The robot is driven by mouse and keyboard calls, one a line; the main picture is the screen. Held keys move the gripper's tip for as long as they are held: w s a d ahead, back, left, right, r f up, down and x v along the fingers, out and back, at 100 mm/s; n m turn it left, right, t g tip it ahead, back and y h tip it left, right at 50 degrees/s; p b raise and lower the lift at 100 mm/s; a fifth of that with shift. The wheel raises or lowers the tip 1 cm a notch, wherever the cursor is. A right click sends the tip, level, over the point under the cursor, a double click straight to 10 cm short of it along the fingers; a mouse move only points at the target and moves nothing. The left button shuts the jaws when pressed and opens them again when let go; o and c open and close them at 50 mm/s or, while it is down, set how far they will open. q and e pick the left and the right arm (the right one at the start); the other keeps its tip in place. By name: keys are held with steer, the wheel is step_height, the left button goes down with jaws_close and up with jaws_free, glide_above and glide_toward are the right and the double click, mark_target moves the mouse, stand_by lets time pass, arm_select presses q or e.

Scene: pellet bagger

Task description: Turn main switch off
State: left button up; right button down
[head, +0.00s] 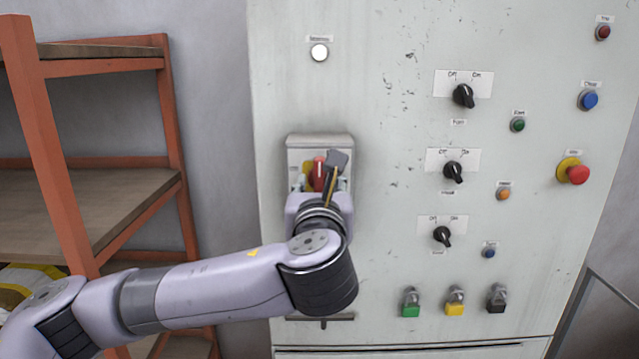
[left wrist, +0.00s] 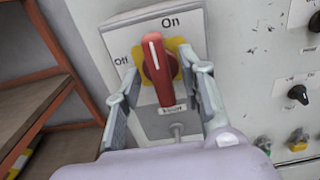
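The main switch is a red rotary handle (left wrist: 160,72) on a yellow plate (left wrist: 172,47), in a grey box (head: 318,141) on the cabinet's left side. In the left wrist view the handle stands roughly upright. Its white line points up, nearer the "On" label than the "Off" label at left. My left gripper (left wrist: 163,72) is open, with one finger on each side of the handle. Gaps show between fingers and handle; contact is not clear. In the head view my left gripper (head: 334,178) partly hides the handle (head: 318,172). My right gripper is not in view.
The cabinet front (head: 390,60) has a white button (head: 319,53) above the switch box. Several black knobs, coloured buttons, padlocks and a red emergency button (head: 573,174) lie to the right. An orange-framed shelf (head: 90,205) stands at left, near my left arm.

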arm_select(q)
steer(key=shift+c, duration=0.4)
jaws_close()
steer(key=shift+f+n+b, duration=0.15)
steer(key=shift+n+b, duration=0.85)
steer(key=shift+n, duration=0.3)
steer(key=n+b, duration=0.2)
steer(key=n, duration=0.1)
steer(key=shift+n, duration=0.3)
steer(key=n+b, duration=0.3)
steer(key=n, duration=0.3)
steer(key=shift+a, duration=0.1)
steer(key=n+b, duration=0.2)
steer(key=n, duration=0.3)
steer(key=shift+n, duration=0.4)
